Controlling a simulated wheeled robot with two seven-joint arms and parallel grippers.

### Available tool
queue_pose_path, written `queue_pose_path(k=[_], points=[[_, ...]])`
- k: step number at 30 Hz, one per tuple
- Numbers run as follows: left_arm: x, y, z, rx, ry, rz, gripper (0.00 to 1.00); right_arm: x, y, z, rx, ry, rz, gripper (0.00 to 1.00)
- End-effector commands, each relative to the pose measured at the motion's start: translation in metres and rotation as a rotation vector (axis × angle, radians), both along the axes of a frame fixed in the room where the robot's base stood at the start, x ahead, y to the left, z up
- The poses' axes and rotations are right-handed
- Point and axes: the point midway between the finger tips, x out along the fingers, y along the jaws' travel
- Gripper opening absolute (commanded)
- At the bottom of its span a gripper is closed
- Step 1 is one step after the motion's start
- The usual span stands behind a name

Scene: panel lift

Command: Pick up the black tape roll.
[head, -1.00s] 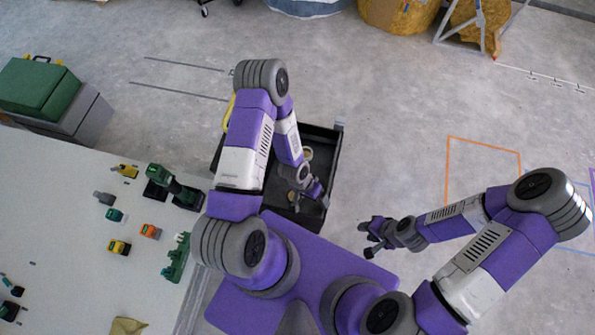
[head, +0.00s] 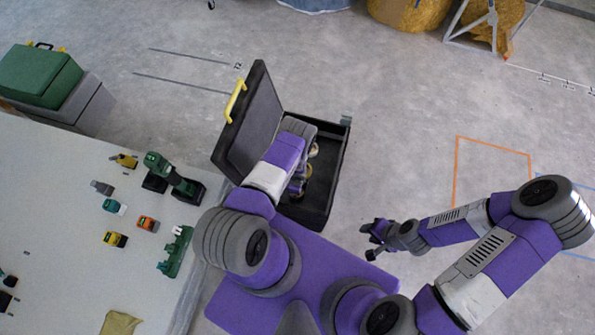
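An open black case (head: 335,180) stands on the floor beyond my base, its lid (head: 262,110) raised on the left. Pale, ring-shaped items (head: 313,151) show inside it, partly covered by my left arm. I cannot make out a black tape roll; the dark case interior and my arm hide much of that area.
A pale table (head: 60,210) at left holds a green drill (head: 172,178), several small tools and a green rail-like part (head: 175,252). A green toolbox (head: 38,75) sits behind it. The lid's yellow handle (head: 236,101) sticks out.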

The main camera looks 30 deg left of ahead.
Motion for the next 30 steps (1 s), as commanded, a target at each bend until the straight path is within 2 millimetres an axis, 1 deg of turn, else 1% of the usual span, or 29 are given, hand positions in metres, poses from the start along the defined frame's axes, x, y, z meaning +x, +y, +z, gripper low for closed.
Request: queue_pose_path(k=[1,5,8,15,18,21,27,28,30], points=[[0.0,0.0,-0.004,0.0,0.0,0.001,1.0,0.0,0.0,-0.004,0.0,0.0,0.0,0.37],[0.001,0.0,-0.008,-0.001,0.0,0.001,1.0,0.0,0.0,-0.008,0.0,0.0,0.0,0.37],[0.002,-0.001,-0.016,-0.002,0.0,0.003,1.0,0.0,0.0,-0.018,0.0,0.0,0.0,0.37],[0.004,-0.001,-0.044,-0.001,0.0,0.003,1.0,0.0,0.0,-0.047,0.0,0.0,0.0,0.37],[0.004,-0.001,-0.052,-0.001,0.0,0.003,1.0,0.0,0.0,-0.055,0.0,0.0,0.0,0.37],[0.004,-0.001,-0.054,-0.001,0.0,0.003,1.0,0.0,0.0,-0.057,0.0,0.0,0.0,0.37],[0.004,-0.001,-0.053,-0.001,0.0,0.003,1.0,0.0,0.0,-0.055,0.0,0.0,0.0,0.37],[0.004,-0.001,-0.053,-0.001,0.0,0.003,0.97,0.0,0.0,-0.055,0.0,0.0,0.0,0.37],[0.004,-0.001,-0.053,-0.001,0.0,0.003,0.86,0.0,0.0,-0.055,0.0,0.0,0.0,0.37]])
